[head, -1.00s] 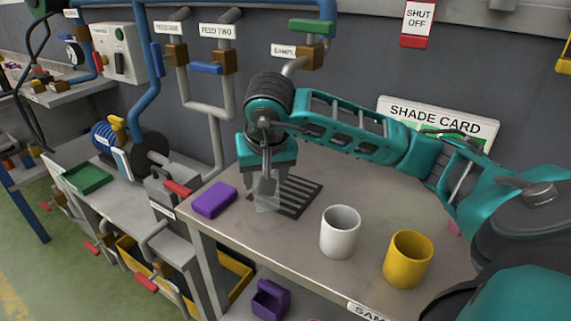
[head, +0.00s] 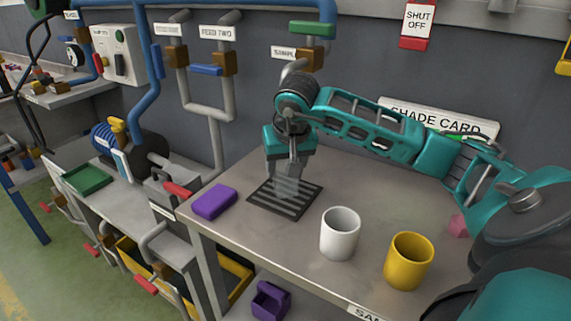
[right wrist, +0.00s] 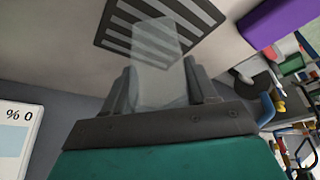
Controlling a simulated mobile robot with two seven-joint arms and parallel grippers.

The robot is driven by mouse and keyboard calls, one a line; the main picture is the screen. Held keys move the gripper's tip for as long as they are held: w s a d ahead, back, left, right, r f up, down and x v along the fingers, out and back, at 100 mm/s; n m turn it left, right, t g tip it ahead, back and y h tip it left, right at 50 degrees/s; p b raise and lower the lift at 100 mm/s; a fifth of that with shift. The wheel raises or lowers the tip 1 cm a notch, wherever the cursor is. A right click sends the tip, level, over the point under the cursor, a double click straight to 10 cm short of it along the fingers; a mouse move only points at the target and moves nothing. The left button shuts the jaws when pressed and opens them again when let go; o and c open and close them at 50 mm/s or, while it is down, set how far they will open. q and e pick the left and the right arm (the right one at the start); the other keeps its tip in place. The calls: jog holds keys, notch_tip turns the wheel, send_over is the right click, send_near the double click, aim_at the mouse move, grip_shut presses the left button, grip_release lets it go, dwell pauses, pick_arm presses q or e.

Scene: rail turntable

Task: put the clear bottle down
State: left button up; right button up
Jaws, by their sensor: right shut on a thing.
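The clear bottle (head: 287,187) is see-through and pale, and hangs below my right gripper (head: 289,172) in the head view. My right gripper is shut on it, over the dark striped drain grid (head: 262,203) on the table. In the right wrist view the clear bottle (right wrist: 155,65) stands out between the two fingers (right wrist: 158,90), with the striped grid (right wrist: 125,30) beyond it. I cannot tell whether the bottle's base touches the grid. My left gripper is not in view.
A purple block (head: 214,201) lies left of the grid. A white cup (head: 340,238) and a yellow cup (head: 408,262) stand near the table's front edge. A pink object (head: 458,225) is at the right. Pipes and a sample valve (head: 305,59) are behind. Bare table (head: 375,195) lies right of the grid.

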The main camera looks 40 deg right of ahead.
jog(key=shift+f, duration=0.25)
jog(key=o, duration=1)
jog(key=shift+r, duration=0.1)
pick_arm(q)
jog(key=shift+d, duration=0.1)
pick_arm(e)
jog(key=shift+o, duration=0.3)
jog(key=shift+r, duration=0.2)
pick_arm(q)
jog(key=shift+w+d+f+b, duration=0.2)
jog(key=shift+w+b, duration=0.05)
jog(key=shift+b, duration=0.4)
pick_arm(e)
jog(key=s+a, duration=0.2)
jog(key=s, duration=0.1)
jog(key=s+a, duration=0.2)
jog(key=s, duration=0.2)
jog(key=s+a+r, duration=0.1)
jog(key=s+a, duration=0.1)
jog(key=s, duration=0.2)
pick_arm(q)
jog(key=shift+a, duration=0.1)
pick_arm(e)
jog(key=shift+w+a, duration=0.1)
